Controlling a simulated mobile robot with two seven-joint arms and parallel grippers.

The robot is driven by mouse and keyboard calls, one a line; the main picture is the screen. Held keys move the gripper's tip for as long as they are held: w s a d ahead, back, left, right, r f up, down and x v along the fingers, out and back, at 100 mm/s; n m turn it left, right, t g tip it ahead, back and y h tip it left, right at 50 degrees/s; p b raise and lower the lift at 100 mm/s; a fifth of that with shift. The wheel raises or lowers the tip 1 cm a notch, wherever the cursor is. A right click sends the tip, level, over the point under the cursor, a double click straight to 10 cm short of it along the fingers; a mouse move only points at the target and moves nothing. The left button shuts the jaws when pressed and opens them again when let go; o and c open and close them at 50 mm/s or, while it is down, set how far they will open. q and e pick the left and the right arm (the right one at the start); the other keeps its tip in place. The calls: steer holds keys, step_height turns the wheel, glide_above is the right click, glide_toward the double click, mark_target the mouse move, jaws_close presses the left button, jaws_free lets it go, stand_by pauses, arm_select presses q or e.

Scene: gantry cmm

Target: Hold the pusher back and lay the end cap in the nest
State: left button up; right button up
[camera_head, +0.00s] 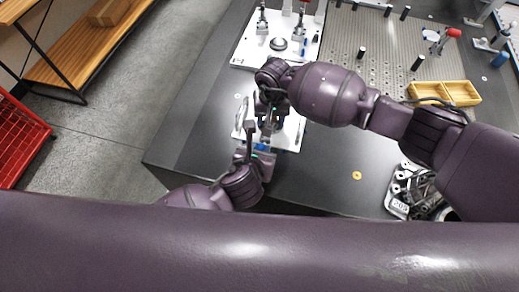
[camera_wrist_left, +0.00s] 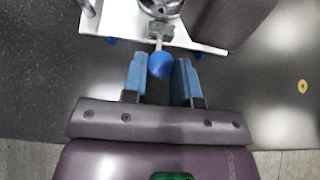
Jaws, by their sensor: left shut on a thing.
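My left gripper (camera_head: 262,147) is at the near edge of a white fixture plate (camera_head: 291,132). In the left wrist view my left gripper (camera_wrist_left: 160,75) has its blue-padded fingers on either side of the pusher's blue ball knob (camera_wrist_left: 161,65) and is shut on it. A short rod runs from the knob to a small block on the plate (camera_wrist_left: 203,43). A shiny round metal part (camera_wrist_left: 161,7) shows at the top edge, cut off; I cannot tell whether it is the nest or the end cap. My right gripper (camera_head: 268,122) points down over the plate; its fingertips and anything in them are hidden.
A perforated plate (camera_head: 385,40) with posts and a yellow divided tray (camera_head: 444,93) are at the right. A metal parts bin (camera_head: 398,207) and a yellow disc (camera_head: 357,175) lie nearer. The table's left side is clear.

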arm_select(q)
steer(key=shift+s+f, duration=0.15)
steer(key=shift+f, duration=0.05)
arm_select(e)
steer(key=shift+f, duration=0.2)
steer(key=o, duration=1.2)
steer(key=shift+r, duration=0.1)
steer(key=shift+r, duration=3.4)
arm_select(q)
steer(key=shift+w+r+p, duration=0.1)
steer(key=shift+w+p, duration=0.4)
steer(key=shift+w, duration=0.05)
arm_select(e)
steer(key=shift+w+r, duration=0.15)
steer(key=shift+r, duration=0.85)
arm_select(q)
steer(key=o, duration=0.8)
steer(key=shift+o, duration=0.3)
steer(key=shift+r, duration=0.1)
steer(key=shift+d, duration=0.1)
